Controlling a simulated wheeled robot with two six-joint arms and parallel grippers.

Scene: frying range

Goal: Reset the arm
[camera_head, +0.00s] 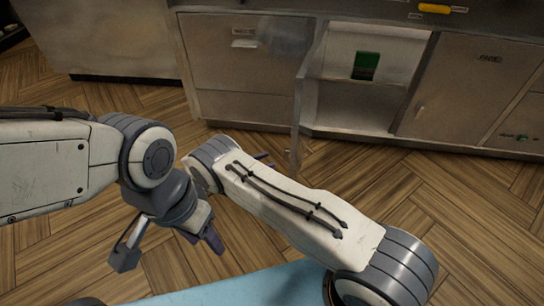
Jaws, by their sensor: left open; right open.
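My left gripper (169,249) hangs at the lower left, below its grey and white arm. It is open, with its fingers spread apart and nothing between them. My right arm comes in from the lower right and its forearm reaches up and left across the middle, close beside my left wrist. Most of my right gripper is hidden behind that forearm. Only a small dark tip, seemingly part of my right gripper (264,157), shows past its upper edge. I see nothing held in the visible part.
Steel cabinets (240,80) run along the back. One cabinet door (300,100) stands open toward me, and a green object (366,66) is inside. A yellow object (434,8) is on the top edge at the upper right. The wooden floor (470,205) is clear at right.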

